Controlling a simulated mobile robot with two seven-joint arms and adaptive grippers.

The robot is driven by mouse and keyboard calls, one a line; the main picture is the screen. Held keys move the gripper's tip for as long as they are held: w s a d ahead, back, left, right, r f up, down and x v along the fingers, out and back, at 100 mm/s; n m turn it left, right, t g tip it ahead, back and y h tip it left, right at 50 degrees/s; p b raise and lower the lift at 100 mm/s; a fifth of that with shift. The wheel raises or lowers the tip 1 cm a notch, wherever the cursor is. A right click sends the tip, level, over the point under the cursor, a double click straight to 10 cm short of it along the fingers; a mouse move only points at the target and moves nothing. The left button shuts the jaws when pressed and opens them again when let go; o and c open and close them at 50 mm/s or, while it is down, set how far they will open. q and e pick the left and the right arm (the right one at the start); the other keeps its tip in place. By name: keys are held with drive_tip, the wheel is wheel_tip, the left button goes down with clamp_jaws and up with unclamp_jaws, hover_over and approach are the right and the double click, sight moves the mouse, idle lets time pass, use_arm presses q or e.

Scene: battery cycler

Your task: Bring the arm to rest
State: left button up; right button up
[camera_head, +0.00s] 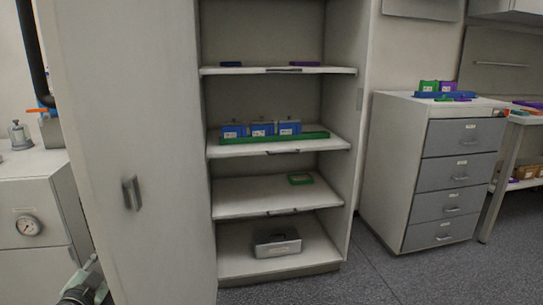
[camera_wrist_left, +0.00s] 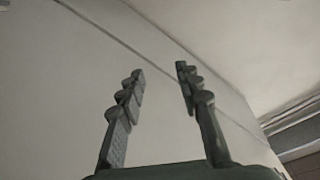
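In the head view a small part of my left arm (camera_head: 84,286) shows at the bottom left corner, in front of the cabinet door; its fingertips are not visible there. In the left wrist view my left gripper (camera_wrist_left: 160,82) has its two fingers spread apart with nothing between them. Behind the fingers is a pale flat surface with a thin seam. My right gripper is in neither view.
A tall open cabinet (camera_head: 280,193) holds blue boxes (camera_head: 262,129) on a green tray (camera_head: 318,135) and a metal box (camera_head: 277,243). Its door (camera_head: 130,100) stands open at left. A grey drawer unit (camera_head: 390,170) is at right. Floor (camera_head: 350,278) in front is clear.

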use_arm(q)
drive_tip(key=s+d+f+n+g, duration=0.1)
drive_tip(key=s+d+f+g, duration=0.15)
drive_tip(key=s+f, duration=0.5)
drive_tip(key=s+d+f+n+g+y, duration=0.1)
drive_tip(key=s+d+f+g, duration=0.3)
drive_tip(key=f, duration=0.6)
drive_tip(key=s+f+n+g, duration=0.2)
drive_tip(key=s+f, duration=0.5)
drive_tip(key=f, duration=0.2)
drive_tip(key=s+d+f+g, duration=0.2)
drive_tip(key=s+f, duration=0.2)
drive_tip(key=s, duration=0.3)
drive_tip(key=s+d+f+n+g+p, duration=0.1)
drive_tip(key=s+d+f+g, duration=0.1)
drive_tip(key=s, duration=0.6)
drive_tip(key=s+d+f+g, duration=0.3)
drive_tip(key=s+f, duration=0.3)
drive_tip(key=s, duration=0.2)
drive_tip(key=shift+s+d+f+h, duration=0.2)
drive_tip(key=shift+d+f+h, duration=0.1)
drive_tip(key=shift+d, duration=0.1)
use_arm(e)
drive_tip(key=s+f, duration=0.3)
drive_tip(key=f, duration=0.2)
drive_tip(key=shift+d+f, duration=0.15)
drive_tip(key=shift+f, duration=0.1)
